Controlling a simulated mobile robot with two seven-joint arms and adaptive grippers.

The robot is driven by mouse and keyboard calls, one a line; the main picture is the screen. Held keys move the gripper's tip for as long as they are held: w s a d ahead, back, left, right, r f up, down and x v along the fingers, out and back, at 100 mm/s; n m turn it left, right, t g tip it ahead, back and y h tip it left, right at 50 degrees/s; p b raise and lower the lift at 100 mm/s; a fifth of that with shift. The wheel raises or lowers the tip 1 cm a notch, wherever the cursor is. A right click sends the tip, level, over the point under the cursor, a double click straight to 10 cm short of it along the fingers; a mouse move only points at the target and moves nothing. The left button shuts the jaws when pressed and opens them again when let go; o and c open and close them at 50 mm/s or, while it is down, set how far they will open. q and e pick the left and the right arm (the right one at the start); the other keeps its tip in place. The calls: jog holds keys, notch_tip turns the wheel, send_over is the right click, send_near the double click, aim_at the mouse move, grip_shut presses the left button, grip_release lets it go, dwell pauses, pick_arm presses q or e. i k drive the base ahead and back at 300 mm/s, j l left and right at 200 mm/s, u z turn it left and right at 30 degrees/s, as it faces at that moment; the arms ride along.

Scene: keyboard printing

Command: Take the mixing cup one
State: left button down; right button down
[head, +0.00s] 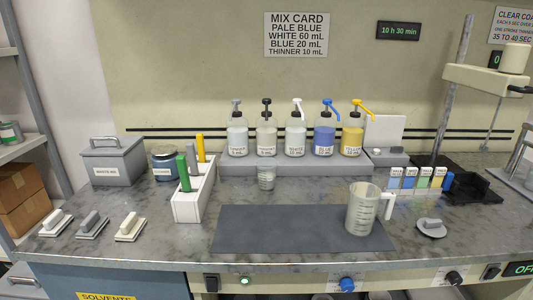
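A clear graduated cup with a white handle (361,209) stands upright on the right part of the dark mat (270,232). A smaller clear cup (266,177) stands upright in front of the grey step that carries the pump bottles. I cannot read a name or number on either cup, so I cannot tell which is mixing cup one. Neither gripper is in the head view.
Several pump bottles, including a blue one (325,138), stand on the grey step (300,170). A white holder (192,203) with coloured sticks, a grey waste bin (112,165) and sanding blocks (92,226) are at left. The mat's left and middle are clear.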

aim_at(267, 174)
jog(key=j+z, duration=0.35)
jog(key=k+j+z, duration=0.1)
jog(key=z, duration=0.25)
jog(key=k+j+z, duration=0.1)
jog(key=j+z, duration=0.25)
